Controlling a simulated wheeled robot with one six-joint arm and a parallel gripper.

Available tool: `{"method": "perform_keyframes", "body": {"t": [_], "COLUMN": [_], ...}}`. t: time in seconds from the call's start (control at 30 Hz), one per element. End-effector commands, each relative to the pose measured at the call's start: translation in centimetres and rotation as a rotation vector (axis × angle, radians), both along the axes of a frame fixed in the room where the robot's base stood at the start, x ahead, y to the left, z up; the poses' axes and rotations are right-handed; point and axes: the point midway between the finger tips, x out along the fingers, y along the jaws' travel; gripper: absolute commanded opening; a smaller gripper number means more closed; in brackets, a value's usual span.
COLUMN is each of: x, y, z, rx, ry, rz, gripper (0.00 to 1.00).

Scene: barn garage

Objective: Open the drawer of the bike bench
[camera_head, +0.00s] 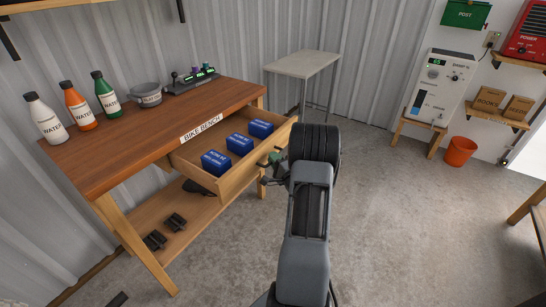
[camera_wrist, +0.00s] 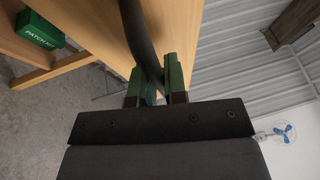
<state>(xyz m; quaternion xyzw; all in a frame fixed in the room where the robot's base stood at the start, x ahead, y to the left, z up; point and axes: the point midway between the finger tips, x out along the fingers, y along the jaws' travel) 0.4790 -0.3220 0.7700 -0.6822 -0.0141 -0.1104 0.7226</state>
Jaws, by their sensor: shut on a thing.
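The bike bench (camera_head: 130,145) is a wooden workbench on the left with a "BIKE BENCH" label on its front edge. Its drawer (camera_head: 243,161) stands pulled out, with its inside showing and three blue boxes in it, one of them the nearest blue box (camera_head: 216,163). My gripper (camera_head: 276,158) is at the drawer's front, partly hidden by my arm. In the wrist view my gripper's green fingers (camera_wrist: 160,86) are shut on the dark curved drawer handle (camera_wrist: 139,35), close in front of the wooden drawer face (camera_wrist: 90,25).
Bottles, a grey bowl (camera_head: 147,95) and a control box (camera_head: 191,80) stand on the benchtop. Dark pedals (camera_head: 175,221) lie on the lower shelf. A small grey table (camera_head: 303,64) stands behind. An orange bucket (camera_head: 460,151) is at right. The floor right of my arm is clear.

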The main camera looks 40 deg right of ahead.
Motion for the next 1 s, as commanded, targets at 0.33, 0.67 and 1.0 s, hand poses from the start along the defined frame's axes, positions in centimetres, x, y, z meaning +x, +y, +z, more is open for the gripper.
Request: {"method": "perform_keyframes", "body": {"t": [0.33,0.67,1.0], "x": [-0.03,-0.01,-0.83], "y": [0.13,0.10,0.11], "z": [-0.03,-0.02,-0.17], "rx": [0.000,-0.001,0.001], "ry": [0.001,0.000,0.002], "rz": [0.004,0.003,0.000], "gripper": [0.00,0.37,0.37]}}
